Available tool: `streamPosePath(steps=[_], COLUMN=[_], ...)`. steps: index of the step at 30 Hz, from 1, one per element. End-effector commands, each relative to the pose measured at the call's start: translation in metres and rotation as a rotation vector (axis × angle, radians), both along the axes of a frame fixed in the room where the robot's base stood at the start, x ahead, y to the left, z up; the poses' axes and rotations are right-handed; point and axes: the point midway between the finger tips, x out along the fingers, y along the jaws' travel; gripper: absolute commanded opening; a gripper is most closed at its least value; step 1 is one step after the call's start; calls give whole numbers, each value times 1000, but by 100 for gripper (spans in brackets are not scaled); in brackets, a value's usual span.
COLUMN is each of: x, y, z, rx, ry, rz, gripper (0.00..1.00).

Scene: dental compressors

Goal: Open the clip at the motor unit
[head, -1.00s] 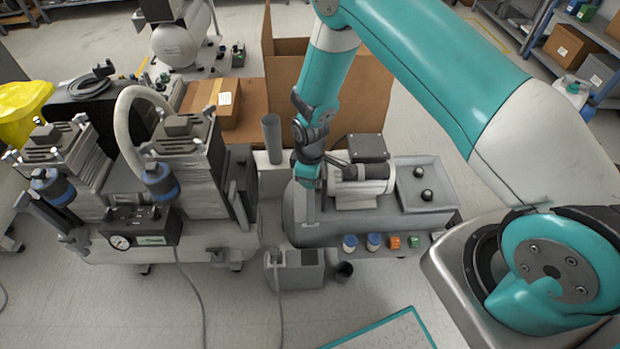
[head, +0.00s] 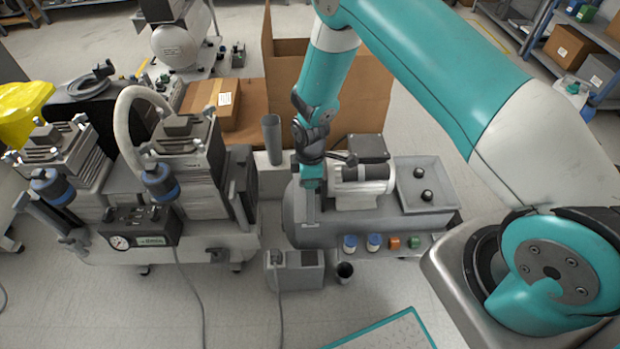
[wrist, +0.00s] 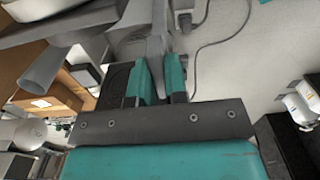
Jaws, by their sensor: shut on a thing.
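The motor unit (head: 361,194) is a grey tank with a pale cylindrical motor on top, in the middle of the head view. A narrow grey strip, apparently the clip (head: 310,208), stands at its left end below my gripper (head: 310,184). In the wrist view, the two teal fingers of my gripper (wrist: 160,82) are shut on this grey clip (wrist: 157,48). My arm comes down over the unit from above. The clip's hinge and the exact finger contact are hidden or too small to tell.
A twin-pump compressor (head: 197,232) with a gauge stands close to the left. A grey box (head: 295,272) and small dark cup (head: 344,272) are in front. An open cardboard box (head: 375,100) is behind. The floor at the front is mostly clear.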

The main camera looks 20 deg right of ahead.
Motion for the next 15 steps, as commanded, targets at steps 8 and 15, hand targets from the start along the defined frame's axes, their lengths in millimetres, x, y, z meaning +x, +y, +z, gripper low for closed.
streamPosePath(steps=[8, 15], x=[1, 1], y=[0, 0], z=[1, 1], rx=[1, 0], ry=[-3, -2], rz=[0, -1], gripper=[39, 39])
